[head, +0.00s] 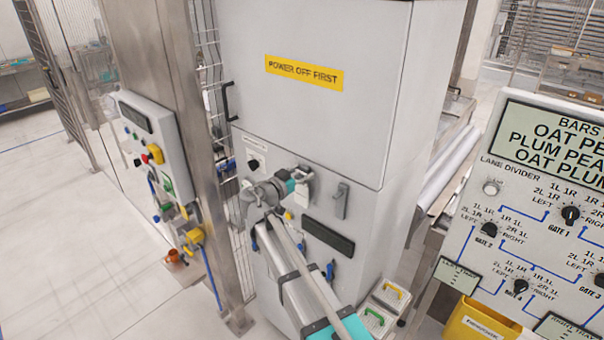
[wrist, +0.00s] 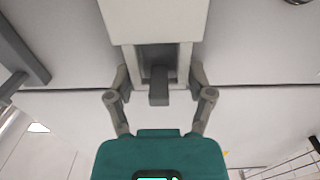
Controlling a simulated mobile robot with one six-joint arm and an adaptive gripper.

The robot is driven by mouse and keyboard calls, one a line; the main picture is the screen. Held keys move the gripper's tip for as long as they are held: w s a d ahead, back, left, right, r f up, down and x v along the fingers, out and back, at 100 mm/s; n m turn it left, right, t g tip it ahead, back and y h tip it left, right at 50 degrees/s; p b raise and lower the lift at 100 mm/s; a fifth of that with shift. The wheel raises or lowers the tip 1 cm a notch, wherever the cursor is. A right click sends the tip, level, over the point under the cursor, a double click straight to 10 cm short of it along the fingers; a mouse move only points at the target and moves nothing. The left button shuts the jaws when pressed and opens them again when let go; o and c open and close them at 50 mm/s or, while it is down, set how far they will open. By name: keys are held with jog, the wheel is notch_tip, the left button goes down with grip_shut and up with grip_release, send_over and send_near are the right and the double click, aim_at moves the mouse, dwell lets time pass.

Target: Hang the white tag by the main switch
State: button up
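My gripper (head: 297,180) is at the front of the grey cabinet, beside a small white housing (head: 306,190). In the wrist view, its two fingers (wrist: 160,92) are spread apart with a dark grey lever (wrist: 158,92) between them. The lever sticks out of a pale housing (wrist: 153,22); this looks like the main switch, though no label on it can be read. I cannot tell whether the fingers touch it. I cannot make out a white tag in either view, and none shows in my gripper.
A grey handle (head: 341,201) and a dark panel (head: 328,236) are on the cabinet (head: 310,110). Trays with yellow and green handles (head: 385,305) stand low at its right. A control box (head: 155,140) is on the left post; a selector panel (head: 540,220) is at right.

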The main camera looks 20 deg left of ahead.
jog(key=shift+o, duration=1.3)
jog(key=shift+s, duration=0.15)
jog(key=v, duration=1.1)
jog(key=shift+s, duration=0.35)
jog(key=shift+a, duration=0.15)
